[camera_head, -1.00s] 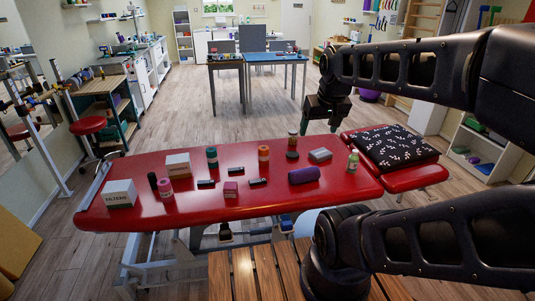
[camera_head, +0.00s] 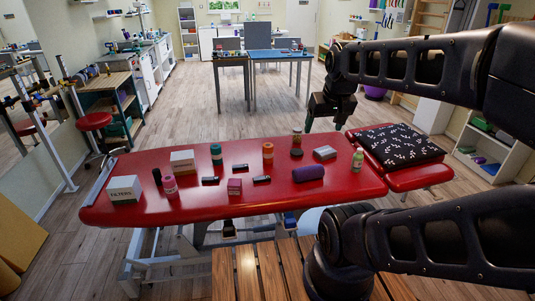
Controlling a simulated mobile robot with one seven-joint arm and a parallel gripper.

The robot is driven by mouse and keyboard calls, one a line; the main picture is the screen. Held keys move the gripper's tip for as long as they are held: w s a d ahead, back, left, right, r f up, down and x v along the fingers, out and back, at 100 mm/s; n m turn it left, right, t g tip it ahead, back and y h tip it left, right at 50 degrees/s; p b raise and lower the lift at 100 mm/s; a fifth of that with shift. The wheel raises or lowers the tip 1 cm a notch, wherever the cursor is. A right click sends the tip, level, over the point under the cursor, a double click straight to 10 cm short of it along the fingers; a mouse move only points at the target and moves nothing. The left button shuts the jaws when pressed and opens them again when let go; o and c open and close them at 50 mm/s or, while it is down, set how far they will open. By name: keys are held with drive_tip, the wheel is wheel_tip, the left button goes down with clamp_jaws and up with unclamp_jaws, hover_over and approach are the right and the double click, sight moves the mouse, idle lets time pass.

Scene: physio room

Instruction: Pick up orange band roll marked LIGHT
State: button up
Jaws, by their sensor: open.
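An orange roll (camera_head: 268,154) stands upright near the back middle of the red treatment table; its marking is too small to read, so I cannot confirm LIGHT. My gripper (camera_head: 323,122) is open and points down beyond the table's back edge, to the right of the orange roll and apart from it. Nothing shows between its fingers.
On the red table (camera_head: 230,205), a teal roll (camera_head: 216,153), a pink roll (camera_head: 170,186), a jar (camera_head: 297,137), a grey box (camera_head: 325,153), a purple roll (camera_head: 308,173) and a green bottle (camera_head: 357,159) stand or lie around. A patterned cushion (camera_head: 398,146) lies at the right.

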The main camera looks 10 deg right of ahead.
drive_tip(key=shift+o, duration=0.5)
drive_tip(key=shift+w, duration=0.15)
drive_tip(key=m+g+h, duration=0.1)
drive_tip(key=m+h, duration=0.2)
drive_tip(key=m, duration=0.6)
hover_over(268, 145)
drive_tip(key=s+a, duration=0.2)
wheel_tip(268, 145, down, 33)
drive_tip(key=x, duration=0.5)
drive_tip(key=shift+s+d, duration=0.15)
drive_tip(key=shift+s, duration=0.05)
drive_tip(key=shift+x, duration=2.6)
drive_tip(key=shift+a, duration=0.25)
drive_tip(key=shift+c, duration=0.5)
